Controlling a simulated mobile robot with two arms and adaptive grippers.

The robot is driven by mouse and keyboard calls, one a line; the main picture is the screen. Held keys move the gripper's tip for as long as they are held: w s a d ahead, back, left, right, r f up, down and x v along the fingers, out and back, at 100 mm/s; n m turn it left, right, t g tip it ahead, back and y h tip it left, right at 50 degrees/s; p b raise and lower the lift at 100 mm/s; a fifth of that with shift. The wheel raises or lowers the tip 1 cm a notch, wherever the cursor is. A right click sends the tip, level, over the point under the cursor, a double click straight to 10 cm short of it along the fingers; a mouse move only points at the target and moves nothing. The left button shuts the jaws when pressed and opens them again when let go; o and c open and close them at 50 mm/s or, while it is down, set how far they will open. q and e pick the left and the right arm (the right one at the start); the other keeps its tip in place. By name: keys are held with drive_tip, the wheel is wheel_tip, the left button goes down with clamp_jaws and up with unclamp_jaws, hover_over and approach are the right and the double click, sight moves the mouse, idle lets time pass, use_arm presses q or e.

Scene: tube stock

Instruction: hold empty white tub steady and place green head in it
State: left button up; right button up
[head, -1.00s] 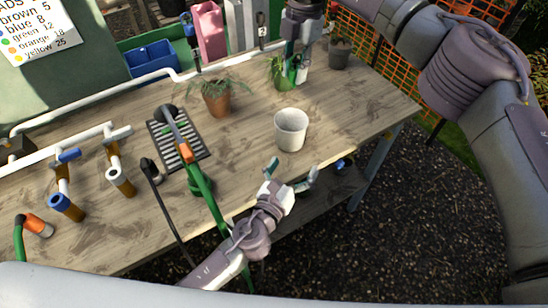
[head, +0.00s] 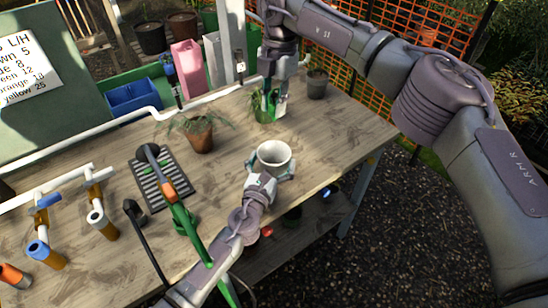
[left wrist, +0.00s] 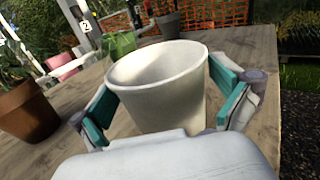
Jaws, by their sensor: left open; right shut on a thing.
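The white tub (head: 273,156) stands upright and empty near the table's front edge. It fills the middle of the left wrist view (left wrist: 158,85). My left gripper (head: 270,172) is open, with its teal-padded fingers on both sides of the tub; the left wrist view shows a small gap at the left finger, and the right finger is close to the wall. My right gripper (head: 272,100) points down behind the tub, by a green plant pot (head: 262,115). It is shut on a green thing, seemingly the green head, mostly hidden by the fingers.
A terracotta pot with a plant (head: 200,135) stands left of the tub, and a dark pot (head: 317,84) behind it to the right. A black grate (head: 162,180) and a green-and-orange hose wand (head: 183,205) lie left. Bare table surrounds the tub.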

use_arm(q)
drive_tip(key=shift+w+d, duration=0.1)
drive_tip(key=shift+w, duration=0.3)
drive_tip(key=shift+c, duration=0.2)
drive_tip(key=c, duration=0.9)
drive_tip(key=shift+c, duration=0.2)
use_arm(e)
approach(274, 143)
drive_tip(key=shift+s+a+f, duration=0.15)
drive_tip(key=shift+s+f, duration=1.05)
drive_tip(key=shift+f, duration=0.3)
drive_tip(key=shift+s+a+f, duration=0.2)
drive_tip(key=shift+s+f, duration=1)
drive_tip(key=shift+f, duration=0.25)
drive_tip(key=o, duration=0.9)
drive_tip(key=r, duration=0.8)
drive_tip(key=w+d+r, duration=0.1)
drive_tip(key=r, duration=0.3)
